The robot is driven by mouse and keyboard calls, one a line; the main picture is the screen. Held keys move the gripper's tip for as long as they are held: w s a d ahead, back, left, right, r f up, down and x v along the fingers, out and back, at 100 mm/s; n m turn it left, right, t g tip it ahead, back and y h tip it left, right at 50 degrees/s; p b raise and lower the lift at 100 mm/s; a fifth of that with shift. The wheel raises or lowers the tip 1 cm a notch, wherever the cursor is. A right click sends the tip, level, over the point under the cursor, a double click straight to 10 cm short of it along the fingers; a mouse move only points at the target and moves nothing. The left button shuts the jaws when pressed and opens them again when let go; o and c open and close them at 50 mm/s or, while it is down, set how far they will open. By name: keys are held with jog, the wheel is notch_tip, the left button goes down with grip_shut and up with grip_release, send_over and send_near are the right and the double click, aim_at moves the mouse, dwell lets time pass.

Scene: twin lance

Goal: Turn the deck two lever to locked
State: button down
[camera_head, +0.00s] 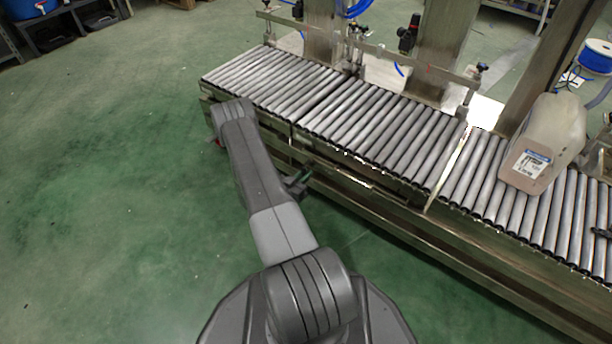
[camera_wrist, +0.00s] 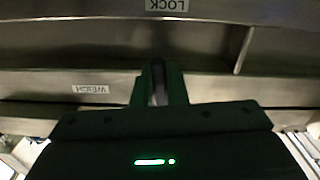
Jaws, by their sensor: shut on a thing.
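In the wrist view, my gripper (camera_wrist: 159,80) is shut on a narrow grey lever (camera_wrist: 159,94), mostly hidden between the dark fingers. The lever is in front of a metal side rail. An upside-down LOCK label (camera_wrist: 167,5) is at the top edge, above the fingertips. An upside-down WEIGH label (camera_wrist: 90,89) is to the left of the fingers. In the head view my gripper (camera_head: 298,182) is low at the near side of the roller conveyor (camera_head: 365,125), partly behind my arm. The lever cannot be made out there, nor can its deck number.
A cloudy plastic jug (camera_head: 546,140) with a white label stands on the rollers at the right. Metal posts and clamps (camera_head: 408,35) rise along the conveyor's far side. The green floor (camera_head: 110,200) at the left is clear.

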jog(key=shift+w+a+m, duration=0.1)
jog(key=shift+a+m, duration=0.1)
jog(key=shift+m, duration=0.4)
jog(key=c, duration=1.4)
grip_release()
jog(key=shift+c, duration=0.2)
jog(key=p+v, duration=0.3)
jog(key=v, duration=1)
jog(key=shift+s+a+p, duration=0.3)
jog(key=shift+p, duration=0.1)
jog(key=shift+w, duration=0.1)
